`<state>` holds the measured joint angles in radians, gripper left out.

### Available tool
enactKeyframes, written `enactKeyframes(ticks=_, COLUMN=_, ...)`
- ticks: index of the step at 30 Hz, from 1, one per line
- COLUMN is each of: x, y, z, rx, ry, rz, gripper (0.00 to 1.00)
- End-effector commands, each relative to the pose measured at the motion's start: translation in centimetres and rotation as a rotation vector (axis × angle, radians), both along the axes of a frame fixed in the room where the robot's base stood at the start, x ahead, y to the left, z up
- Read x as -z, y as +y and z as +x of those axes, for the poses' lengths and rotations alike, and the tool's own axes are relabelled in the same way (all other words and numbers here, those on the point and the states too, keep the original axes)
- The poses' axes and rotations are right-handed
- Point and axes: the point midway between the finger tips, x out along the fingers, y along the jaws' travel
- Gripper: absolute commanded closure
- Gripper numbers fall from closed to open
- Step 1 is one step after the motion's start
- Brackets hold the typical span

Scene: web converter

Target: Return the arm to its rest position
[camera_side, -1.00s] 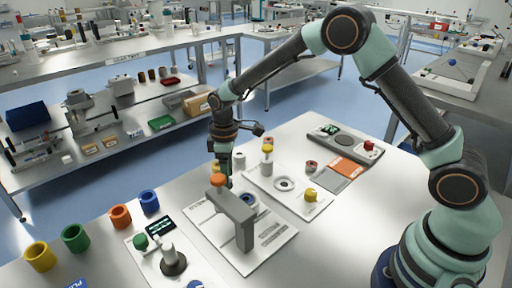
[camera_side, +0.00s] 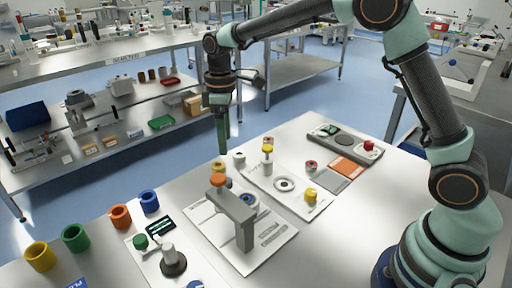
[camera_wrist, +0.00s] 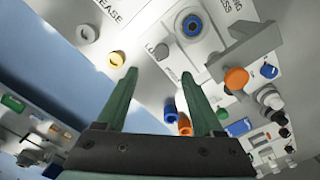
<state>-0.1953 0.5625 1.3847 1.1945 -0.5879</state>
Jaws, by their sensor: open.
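My gripper (camera_side: 222,152) hangs pointing down above the far edge of the white table (camera_side: 390,215), higher than the grey bridge-shaped stand (camera_side: 238,212) with the orange knob. In the wrist view my gripper (camera_wrist: 160,74) shows two green fingers spread apart with nothing between them. My arm is raised, with its upper links bent high at the right and partly out of the top of the side view.
Orange, blue, green and yellow cups (camera_side: 75,238) line the table's left. The table's right front is bare.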

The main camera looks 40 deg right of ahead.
Motion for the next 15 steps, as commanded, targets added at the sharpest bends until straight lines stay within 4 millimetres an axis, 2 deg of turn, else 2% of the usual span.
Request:
enactKeyframes(ticks=5, x=-0.1, y=0.0, z=0.0, rx=0.002, ry=-0.002, rz=0.001, gripper=0.31)
enactKeyframes(ticks=8, x=-0.9, y=-0.4, z=-0.4, rx=0.023, ry=-0.016, rz=0.003, gripper=0.31)
enactKeyframes(ticks=11, x=-2.6, y=-1.2, z=-1.4, rx=0.073, ry=-0.049, rz=0.010, gripper=0.31)
enactKeyframes(ticks=15, x=-5.5, y=-2.9, z=-3.7, rx=0.179, ry=-0.116, rz=0.028, gripper=0.31)
